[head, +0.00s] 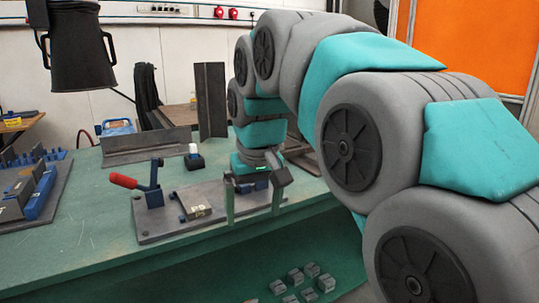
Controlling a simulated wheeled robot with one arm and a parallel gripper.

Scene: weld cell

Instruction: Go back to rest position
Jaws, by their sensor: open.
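My gripper (253,199) is at the end of my grey and teal arm, pointing down at the right end of a grey fixture plate (170,236). Its two fingers are spread apart. A small blue part (252,184) shows behind and between the fingers; I cannot tell whether it touches them. On the plate, a toggle clamp with a red handle (123,181) stands at the left. A grey block with a white label (198,211) and blue ends sits in the middle of the plate.
The green table (90,245) has a steel angle (148,145), an upright steel profile (210,100) and a small white-capped bottle (194,157) at the back. Blue-and-grey fixtures (42,190) stand at left. A black hood (82,45) hangs above. Several small blocks (296,276) lie on a lower shelf.

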